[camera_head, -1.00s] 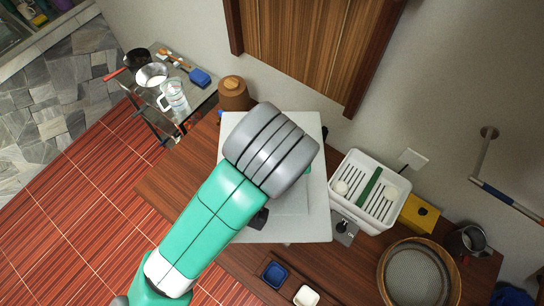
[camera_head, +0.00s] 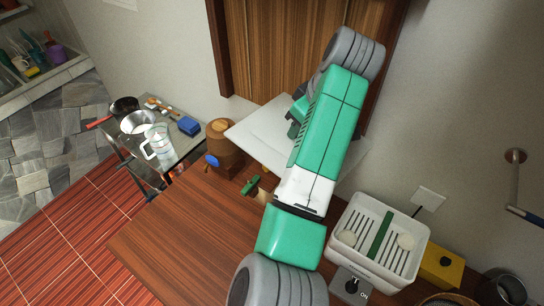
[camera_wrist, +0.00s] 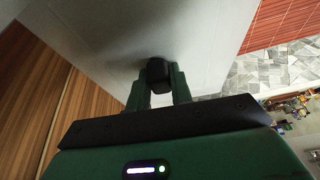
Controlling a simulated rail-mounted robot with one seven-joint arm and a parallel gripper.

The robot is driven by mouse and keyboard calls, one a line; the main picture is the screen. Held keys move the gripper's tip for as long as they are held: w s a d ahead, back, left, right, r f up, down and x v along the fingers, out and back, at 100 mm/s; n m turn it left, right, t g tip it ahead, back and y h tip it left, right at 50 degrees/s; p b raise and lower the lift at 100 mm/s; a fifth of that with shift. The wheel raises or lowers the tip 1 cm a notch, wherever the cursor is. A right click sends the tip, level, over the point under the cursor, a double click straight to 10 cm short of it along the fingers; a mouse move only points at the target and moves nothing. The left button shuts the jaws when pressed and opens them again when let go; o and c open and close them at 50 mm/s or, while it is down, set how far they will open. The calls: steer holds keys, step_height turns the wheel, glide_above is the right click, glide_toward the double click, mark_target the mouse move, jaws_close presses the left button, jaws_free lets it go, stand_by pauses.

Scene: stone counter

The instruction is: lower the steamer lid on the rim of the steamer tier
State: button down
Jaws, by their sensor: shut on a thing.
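The steamer lid is a large pale, square panel (camera_head: 252,130), partly hidden behind my arm in the head view. In the wrist view its pale face (camera_wrist: 110,45) fills much of the upper middle. My gripper (camera_wrist: 158,82) is shut on the lid's black knob (camera_wrist: 158,70). In the head view the fingers are hidden by my arm. The steamer tier is a white box with a slatted floor (camera_head: 340,245), at right on the counter.
A brown lidded jar (camera_head: 222,145) stands left of the lid. A yellow box (camera_head: 442,262) is right of the tier, a dark control knob (camera_head: 351,286) in front. A wooden panel (camera_head: 290,50) is on the wall behind. The wooden counter (camera_head: 190,240) is bare at front left.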

steer(key=s+d+f+n+b, duration=0.1)
steer(key=s+d+f+b, duration=0.25)
steer(key=d+f, duration=0.5)
steer(key=s+d+f+b, duration=0.2)
steer(key=d+f+b, duration=0.3)
steer(key=d+f, duration=0.4)
steer(key=s+d+f+n+b, duration=0.1)
steer(key=s+d+f+b, duration=0.25)
steer(key=d+f, duration=0.55)
steer(key=shift+y, duration=0.3)
steer(key=shift+w+d+f+b, duration=0.1)
steer(key=shift+d+f+b, duration=0.15)
steer(key=shift+f+b, duration=0.75)
steer(key=shift+d+f+b, duration=0.25)
steer(key=shift+f+b, duration=0.65)
steer(key=shift+b, duration=0.1)
steer(key=shift+w+d+f+b, duration=0.1)
steer(key=shift+d+f+b, duration=0.15)
steer(key=shift+f+b, duration=0.75)
steer(key=shift+s+d+f, duration=0.1)
steer(key=shift+s+d, duration=0.05)
steer(key=shift+f+b, duration=0.55)
steer(key=shift+b, duration=0.35)
steer(key=c, duration=0.7)
jaws_free()
steer(key=shift+r, duration=0.1)
